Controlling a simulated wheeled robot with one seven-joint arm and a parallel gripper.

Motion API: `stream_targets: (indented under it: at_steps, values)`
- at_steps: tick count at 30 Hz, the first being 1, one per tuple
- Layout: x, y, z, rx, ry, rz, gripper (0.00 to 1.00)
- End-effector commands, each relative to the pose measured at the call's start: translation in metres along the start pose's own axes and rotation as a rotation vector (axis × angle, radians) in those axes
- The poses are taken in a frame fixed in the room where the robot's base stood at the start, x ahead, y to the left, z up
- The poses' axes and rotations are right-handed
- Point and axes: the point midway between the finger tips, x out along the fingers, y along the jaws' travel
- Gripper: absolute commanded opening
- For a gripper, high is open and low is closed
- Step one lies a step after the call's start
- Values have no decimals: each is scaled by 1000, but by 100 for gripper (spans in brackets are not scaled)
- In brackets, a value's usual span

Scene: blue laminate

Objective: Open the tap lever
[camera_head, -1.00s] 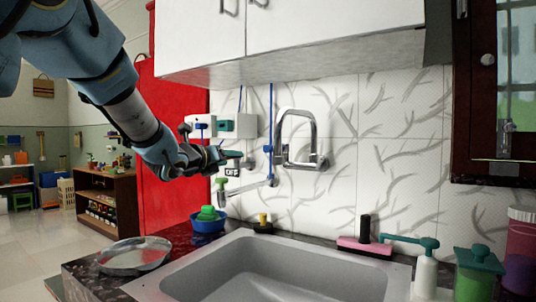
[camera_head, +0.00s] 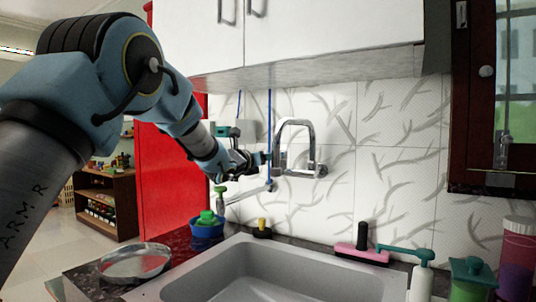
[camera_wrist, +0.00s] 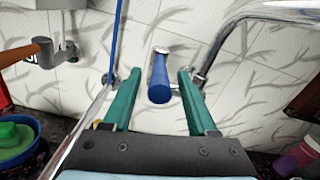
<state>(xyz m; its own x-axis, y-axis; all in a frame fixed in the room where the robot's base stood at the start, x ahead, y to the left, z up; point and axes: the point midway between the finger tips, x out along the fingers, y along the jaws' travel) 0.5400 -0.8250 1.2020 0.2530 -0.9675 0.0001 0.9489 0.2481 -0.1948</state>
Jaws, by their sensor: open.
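The blue tap lever (camera_wrist: 160,85) shows in the wrist view as a short rounded handle on a chrome mount at the wall. My gripper (camera_wrist: 158,75) is open, with one teal finger on each side of the lever and visible gaps between. The lever looks free of contact with both fingers. In the head view my gripper (camera_head: 258,159) is at the wall, just left of the chrome tap spout (camera_head: 311,140). The gripper hides most of the lever there. The spout also shows at the right of the wrist view (camera_wrist: 222,40).
A grey sink (camera_head: 205,263) lies below. A green-handled tap (camera_head: 220,190) is on the wall at lower left, above a blue bowl (camera_head: 206,230). White cupboards (camera_head: 330,35) hang overhead. A soap pump (camera_head: 421,275) stands at the right.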

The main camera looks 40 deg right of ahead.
Motion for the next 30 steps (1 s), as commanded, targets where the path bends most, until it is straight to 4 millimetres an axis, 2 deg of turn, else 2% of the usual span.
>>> stream_targets:
  at_steps: [9, 24, 30]
  values:
    - [2, 0, 0, 0, 0, 1, 58]
    - [2, 0, 0, 0, 0, 1, 2]
    - [2, 0, 0, 0, 0, 1, 0]
